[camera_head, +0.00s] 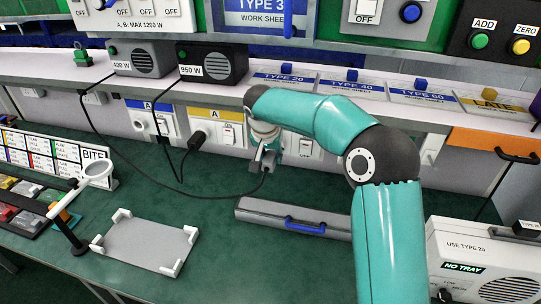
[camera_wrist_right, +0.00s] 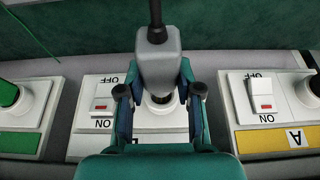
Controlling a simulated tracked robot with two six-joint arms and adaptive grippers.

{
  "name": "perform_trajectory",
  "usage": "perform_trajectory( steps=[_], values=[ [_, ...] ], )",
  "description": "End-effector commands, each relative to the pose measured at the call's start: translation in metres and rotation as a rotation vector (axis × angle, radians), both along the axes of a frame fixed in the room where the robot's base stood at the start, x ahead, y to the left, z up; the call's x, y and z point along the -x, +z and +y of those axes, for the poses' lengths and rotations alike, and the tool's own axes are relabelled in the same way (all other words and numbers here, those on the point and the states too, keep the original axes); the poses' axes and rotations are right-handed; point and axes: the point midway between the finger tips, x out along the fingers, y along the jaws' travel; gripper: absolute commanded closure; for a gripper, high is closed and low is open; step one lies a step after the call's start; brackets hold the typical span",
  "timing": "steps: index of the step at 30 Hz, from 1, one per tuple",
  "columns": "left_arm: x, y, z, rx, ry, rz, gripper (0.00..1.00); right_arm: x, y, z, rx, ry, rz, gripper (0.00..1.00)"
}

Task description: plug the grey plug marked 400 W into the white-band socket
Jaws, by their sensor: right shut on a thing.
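My right gripper (camera_head: 266,160) is at the wall panel, in front of the white-band socket (camera_head: 304,148). In the right wrist view the gripper (camera_wrist_right: 160,98) is shut on the grey plug (camera_wrist_right: 158,62), one finger on each side, with its dark cord leaving the top. The plug's other end points at the round face of the white-band socket (camera_wrist_right: 88,118). Whether the pins are in the holes cannot be told. The fingers and gripper body hide part of that socket. The grey box marked 400 W (camera_head: 143,58) stands on the shelf. My left gripper is not in view.
The yellow-band socket (camera_head: 215,128), with a black plug in it, and the blue-band socket (camera_head: 150,118) lie left of the white-band one. A green-band socket (camera_wrist_right: 22,105) shows in the wrist view. A grey case (camera_head: 300,216) and a tray (camera_head: 145,243) lie on the bench.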

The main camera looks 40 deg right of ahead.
Motion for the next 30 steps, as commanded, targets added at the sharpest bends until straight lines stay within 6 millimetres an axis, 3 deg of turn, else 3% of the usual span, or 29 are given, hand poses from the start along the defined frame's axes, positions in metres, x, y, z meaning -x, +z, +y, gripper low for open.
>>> perform_trajectory(
  steps=[8, 30],
  values=[
    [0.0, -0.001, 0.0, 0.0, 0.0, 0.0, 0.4, 0.0, 0.001, -0.001, 0.0, 0.0, 0.0, 1.0],
    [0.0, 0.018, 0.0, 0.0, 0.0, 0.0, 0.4, -0.017, 0.001, -0.02, 0.0, -0.001, 0.0, 1.0]
  ],
)
